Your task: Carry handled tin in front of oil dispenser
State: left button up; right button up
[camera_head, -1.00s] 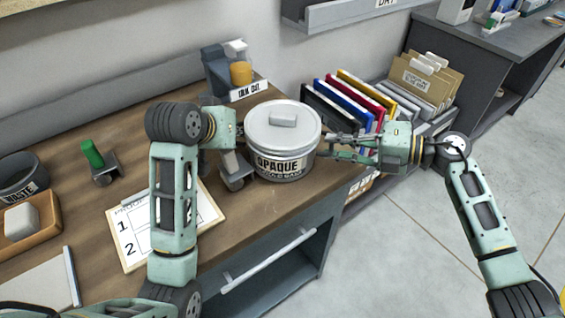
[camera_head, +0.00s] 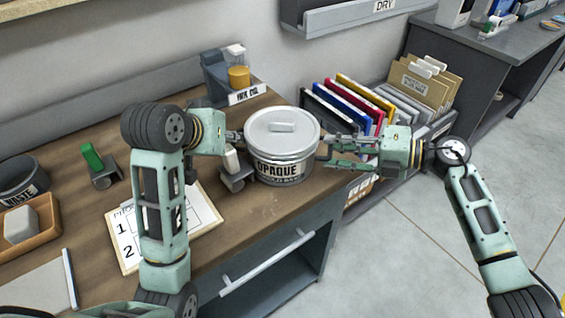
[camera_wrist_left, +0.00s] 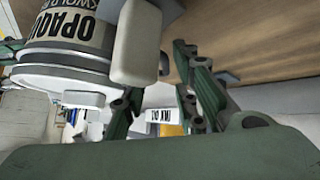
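The handled tin (camera_head: 284,147) is a white pot labelled OPAQUE with a lid, upright near the desk's front right corner. Its label also shows, upside down, in the left wrist view (camera_wrist_left: 72,32). The oil dispenser (camera_head: 239,76), grey with an amber jar, stands behind it to the left. My right gripper (camera_head: 330,150) is at the tin's right side with its fingers apart; whether they touch the tin is unclear. My left gripper (camera_wrist_left: 160,108) has its fingers apart and nothing held between them, at the tin's left side. The arm partly hides it in the head view.
A small white-handled tool (camera_head: 233,168) stands close to the tin's left. A numbered clipboard (camera_head: 204,211), a green-handled stamp (camera_head: 93,157), a tray (camera_head: 45,238) and a waste bin (camera_head: 22,180) lie farther left. Coloured folders (camera_head: 350,100) stand beyond the desk's right edge.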

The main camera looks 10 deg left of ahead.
pick_arm(q)
jog(key=v, duration=0.3)
jog(key=shift+r, duration=0.4)
pick_arm(e)
jog(key=shift+s+d+r, duration=0.1)
jog(key=shift+s+r, duration=0.05)
jog(key=shift+s, duration=0.1)
pick_arm(q)
jog(key=shift+s+r, duration=0.1)
jog(key=shift+s, duration=0.05)
pick_arm(e)
jog(key=shift+d, duration=0.1)
jog(key=v, duration=0.8)
jog(key=shift+s+d+r, duration=0.2)
jog(key=shift+s+d, duration=0.1)
jog(key=shift+s, duration=0.2)
